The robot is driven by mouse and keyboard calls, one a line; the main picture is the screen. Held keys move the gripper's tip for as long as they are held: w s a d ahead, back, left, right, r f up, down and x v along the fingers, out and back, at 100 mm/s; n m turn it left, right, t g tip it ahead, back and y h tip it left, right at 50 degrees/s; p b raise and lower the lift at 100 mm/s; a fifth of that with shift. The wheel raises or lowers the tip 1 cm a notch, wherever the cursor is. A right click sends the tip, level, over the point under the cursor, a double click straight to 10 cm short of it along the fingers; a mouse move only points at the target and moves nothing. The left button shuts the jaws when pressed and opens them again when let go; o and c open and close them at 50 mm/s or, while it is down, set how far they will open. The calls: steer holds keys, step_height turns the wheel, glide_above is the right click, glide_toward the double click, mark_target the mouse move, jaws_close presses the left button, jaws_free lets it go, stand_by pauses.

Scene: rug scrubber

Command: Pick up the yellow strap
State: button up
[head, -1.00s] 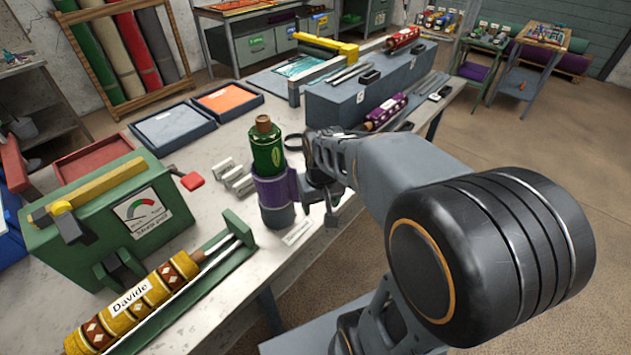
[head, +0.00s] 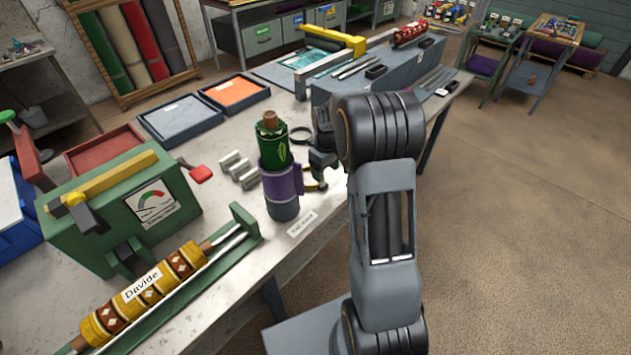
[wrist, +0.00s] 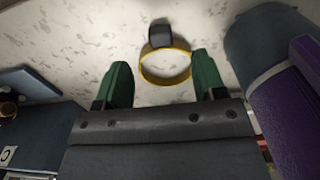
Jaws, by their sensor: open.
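The yellow strap (wrist: 180,80) lies on the table as a small ring with a dark block-like buckle (wrist: 161,36) at its far side in the wrist view. In the head view a small part of the strap (head: 316,186) shows beside the purple holder, mostly hidden by my gripper (head: 322,172). In the wrist view my gripper (wrist: 163,82) is open and empty. Its two green fingers stand apart, one to the left and one to the right of the ring. I cannot tell the exact height of the fingertips above the table.
A purple and grey holder (head: 281,188) with a green bottle (head: 270,144) stands close to the left of my gripper; it fills the wrist view's right side (wrist: 290,110). A blue-grey box (head: 330,98) stands beyond. White blocks (head: 238,170) lie left.

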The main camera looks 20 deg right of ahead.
mark_target(325, 186)
steer(key=shift+f+p, duration=0.65)
steer(key=shift+f, duration=3.2)
steer(key=shift+c, duration=0.4)
jaws_close()
